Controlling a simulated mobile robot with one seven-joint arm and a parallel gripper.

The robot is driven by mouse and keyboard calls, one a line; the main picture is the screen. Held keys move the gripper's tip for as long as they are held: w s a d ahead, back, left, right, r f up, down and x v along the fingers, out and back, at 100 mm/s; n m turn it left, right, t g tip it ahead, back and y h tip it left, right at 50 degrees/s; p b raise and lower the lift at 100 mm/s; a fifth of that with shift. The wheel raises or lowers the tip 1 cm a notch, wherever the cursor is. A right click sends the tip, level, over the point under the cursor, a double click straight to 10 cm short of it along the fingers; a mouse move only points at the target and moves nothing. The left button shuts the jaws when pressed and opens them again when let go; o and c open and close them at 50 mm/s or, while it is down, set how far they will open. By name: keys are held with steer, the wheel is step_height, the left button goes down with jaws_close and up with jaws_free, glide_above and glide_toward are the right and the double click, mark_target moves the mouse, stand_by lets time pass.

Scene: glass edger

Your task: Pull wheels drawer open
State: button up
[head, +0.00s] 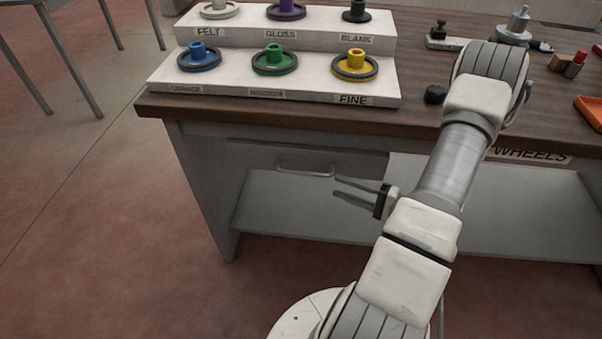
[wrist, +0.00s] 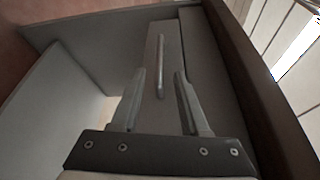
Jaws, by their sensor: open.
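The grey drawer (head: 250,158) sits under the left part of the bench top, and its front looks flush with the bench, so it appears shut. Its bar handle (head: 305,173) runs lengthwise along the front. My gripper (head: 336,187) is open and empty, just right of and in front of the handle. In the wrist view the handle (wrist: 160,66) lies ahead, between the lines of the two open fingers (wrist: 159,75), with the drawer front (wrist: 156,115) behind it. I cannot tell the exact gap. A "WHEELS" label (head: 532,154) on the bench edge is partly hidden by my arm.
A white stepped rack (head: 275,92) with coloured wheels stands on the wooden bench top (head: 200,105). A black knob-like piece (head: 434,95) and an orange tray (head: 590,110) are at right. A lower shelf (head: 280,210) lies under the drawer.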

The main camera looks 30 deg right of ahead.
mark_target(306, 174)
steer(key=b+x, duration=0.1)
steer(key=x, duration=1.1)
jaws_close()
steer(key=shift+r, duration=0.1)
stand_by(1.0)
